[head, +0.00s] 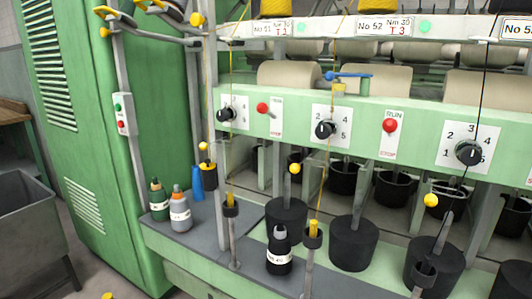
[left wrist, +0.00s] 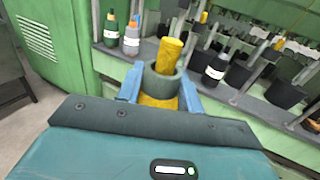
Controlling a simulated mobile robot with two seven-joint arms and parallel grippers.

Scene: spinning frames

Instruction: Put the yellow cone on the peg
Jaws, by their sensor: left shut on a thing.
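My left gripper (left wrist: 161,86) shows in the left wrist view, its two blue fingers shut on the yellow cone (left wrist: 170,50). The cone has a grey ring around its middle, with yellow above and below it. In the head view only a small yellow tip (head: 108,296) shows at the bottom edge, and the gripper is out of frame. Upright grey posts stand along the machine's front. Two carry dark cups with yellow tops (head: 230,200) (head: 314,228). A third post's dark cup (head: 425,273) shows no yellow. Which is the task's peg I cannot tell. My right gripper is not in view.
Green (head: 158,189) and grey (head: 180,212) bottles and a blue cone (head: 196,182) stand on the grey shelf's left end. A black bottle (head: 279,255) and black pots (head: 353,243) stand farther right. A grey bin (head: 22,205) is at left. Threads hang in front.

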